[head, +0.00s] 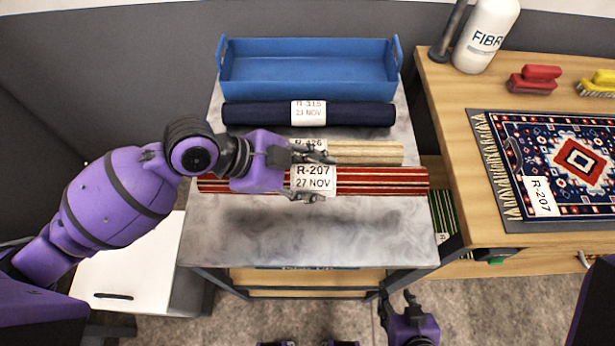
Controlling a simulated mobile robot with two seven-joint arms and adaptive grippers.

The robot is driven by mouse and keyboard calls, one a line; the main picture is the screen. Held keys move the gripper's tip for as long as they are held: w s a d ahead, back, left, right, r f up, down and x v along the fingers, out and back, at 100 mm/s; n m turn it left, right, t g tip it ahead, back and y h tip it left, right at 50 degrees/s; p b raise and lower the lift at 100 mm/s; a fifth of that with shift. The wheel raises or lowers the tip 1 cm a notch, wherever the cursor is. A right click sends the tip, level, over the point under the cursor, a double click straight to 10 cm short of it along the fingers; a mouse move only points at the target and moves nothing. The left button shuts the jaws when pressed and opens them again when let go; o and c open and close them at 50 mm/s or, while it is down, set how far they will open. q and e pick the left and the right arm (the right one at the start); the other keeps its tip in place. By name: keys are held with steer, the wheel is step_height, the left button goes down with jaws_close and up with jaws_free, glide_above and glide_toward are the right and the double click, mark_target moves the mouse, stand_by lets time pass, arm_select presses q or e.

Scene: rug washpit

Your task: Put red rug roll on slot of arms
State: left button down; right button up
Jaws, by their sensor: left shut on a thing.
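The red rug roll (385,181) is red with cream stripes and has a white tag reading R-207, 27 NOV. My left gripper (321,178) is shut on it near its middle, around the tag. The roll lies level, left to right, and a dark shadow on the grey tabletop below suggests that it is held above the top. It partly covers a beige roll (375,151) behind it. My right gripper (397,302) is empty at the bottom, over the floor in front of the table, with its fingers apart. I cannot make out a slot of arms.
A navy roll (250,114) and a blue tray (305,75) lie behind on the grey table (300,245); its front part is clear. The wooden bench (455,110) at right bears a patterned rug (555,165), brushes (534,80) and a white bottle (485,35).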

mark_target(308, 175)
arm_select(q)
steer(key=w+f, duration=0.2)
steer(key=f, duration=0.1)
steer(key=shift+w+a+f, duration=0.25)
steer(key=shift+w+a, duration=0.1)
steer(key=shift+a, duration=0.05)
steer(key=shift+w+f, duration=0.2)
steer(key=shift+f, duration=1.7)
steer(key=c, duration=1.2)
jaws_free()
steer(key=shift+a, duration=0.1)
